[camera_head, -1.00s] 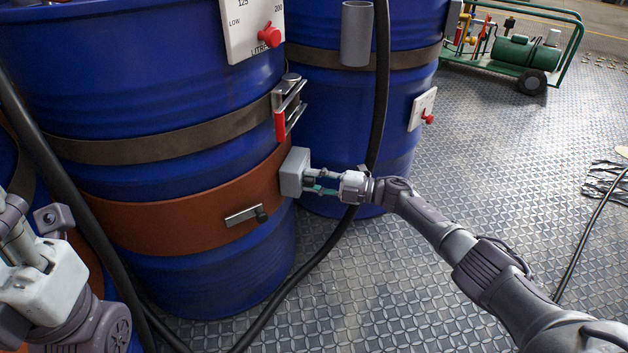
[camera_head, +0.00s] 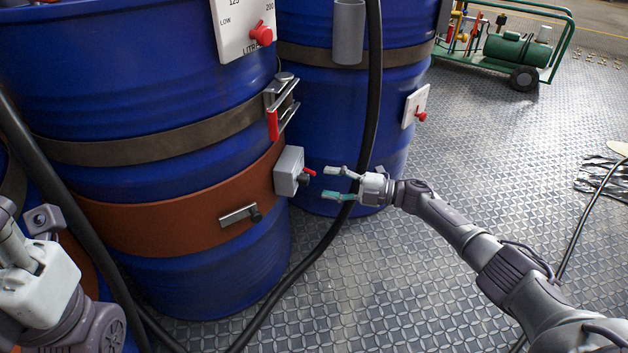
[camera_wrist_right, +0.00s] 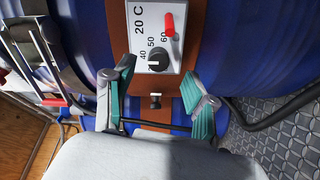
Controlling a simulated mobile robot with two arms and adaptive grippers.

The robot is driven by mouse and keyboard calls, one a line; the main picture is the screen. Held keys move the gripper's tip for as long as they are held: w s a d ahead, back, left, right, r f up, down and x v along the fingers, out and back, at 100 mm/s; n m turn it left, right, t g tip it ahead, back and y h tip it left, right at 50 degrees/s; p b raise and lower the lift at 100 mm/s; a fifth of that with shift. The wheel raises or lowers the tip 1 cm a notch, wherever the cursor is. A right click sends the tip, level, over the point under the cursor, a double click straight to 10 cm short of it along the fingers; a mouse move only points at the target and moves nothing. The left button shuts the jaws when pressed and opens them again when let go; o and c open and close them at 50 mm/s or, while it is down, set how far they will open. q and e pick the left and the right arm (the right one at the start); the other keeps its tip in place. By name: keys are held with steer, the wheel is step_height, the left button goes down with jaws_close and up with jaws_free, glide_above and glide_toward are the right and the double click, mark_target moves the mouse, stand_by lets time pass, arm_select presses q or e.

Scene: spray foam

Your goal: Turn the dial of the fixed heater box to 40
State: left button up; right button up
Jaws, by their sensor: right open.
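The heater box (camera_head: 287,172) is a grey box on the orange band of the front blue drum. In the right wrist view the white box face (camera_wrist_right: 148,28) shows 20 C, 40, 50 and 60.
A black hose (camera_head: 372,100) hangs behind the right gripper and runs along the floor. A clamp with a red handle (camera_head: 273,124) sits above the box. A second blue drum (camera_head: 330,100) stands behind. The patterned floor (camera_head: 480,170) at right is mostly free.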

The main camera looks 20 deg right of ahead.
steer(key=v, duration=0.5)
steer(key=shift+s+d, duration=0.2)
steer(key=shift+d, duration=0.15)
